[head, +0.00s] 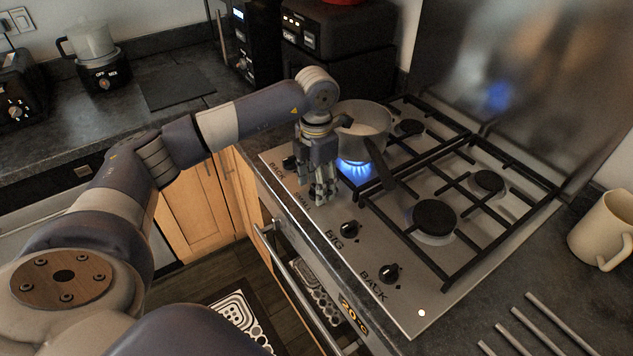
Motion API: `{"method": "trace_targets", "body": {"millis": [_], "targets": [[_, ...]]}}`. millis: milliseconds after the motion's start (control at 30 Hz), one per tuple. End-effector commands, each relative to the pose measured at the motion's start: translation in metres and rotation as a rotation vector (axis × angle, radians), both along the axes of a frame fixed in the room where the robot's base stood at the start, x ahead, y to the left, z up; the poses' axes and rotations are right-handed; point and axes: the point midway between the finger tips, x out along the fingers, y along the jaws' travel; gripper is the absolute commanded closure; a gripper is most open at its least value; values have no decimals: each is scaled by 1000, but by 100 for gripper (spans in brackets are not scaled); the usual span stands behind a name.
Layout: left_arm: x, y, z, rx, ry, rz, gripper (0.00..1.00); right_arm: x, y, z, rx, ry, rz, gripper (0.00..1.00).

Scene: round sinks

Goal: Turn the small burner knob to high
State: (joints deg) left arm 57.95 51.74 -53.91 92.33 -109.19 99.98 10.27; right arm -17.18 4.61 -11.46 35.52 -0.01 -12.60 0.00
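The gas stove (412,322) has a row of black knobs along its front edge. My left gripper (319,190) points down over the row, where a partly covered label seems to read "SMALL". The small burner knob there is hidden behind the fingers, so I cannot tell its setting or whether the fingers touch it. I also cannot tell whether the fingers are closed. The knob marked BIG (350,229), a front BACK knob (388,273) and a far BACK knob (290,162) are visible. A blue flame (356,169) burns under a pot (362,123). My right gripper is out of view.
A beige mug (603,232) stands on the right counter near several metal rods (540,325). An oven handle (290,280) runs below the knobs.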

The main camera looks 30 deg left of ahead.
Motion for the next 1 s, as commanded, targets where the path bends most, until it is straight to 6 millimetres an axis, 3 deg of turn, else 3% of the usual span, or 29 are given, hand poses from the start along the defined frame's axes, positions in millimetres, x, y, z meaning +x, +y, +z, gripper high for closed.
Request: {"method": "trace_targets", "body": {"millis": [267, 700, 1000], "targets": [[0, -1, 9, -1, -1, -1, 48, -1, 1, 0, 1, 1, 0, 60], [0, -1, 95, -1, -2, -1, 48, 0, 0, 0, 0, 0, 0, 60], [0, 0, 119, 0, 1, 0, 48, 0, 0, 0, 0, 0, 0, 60]]}}
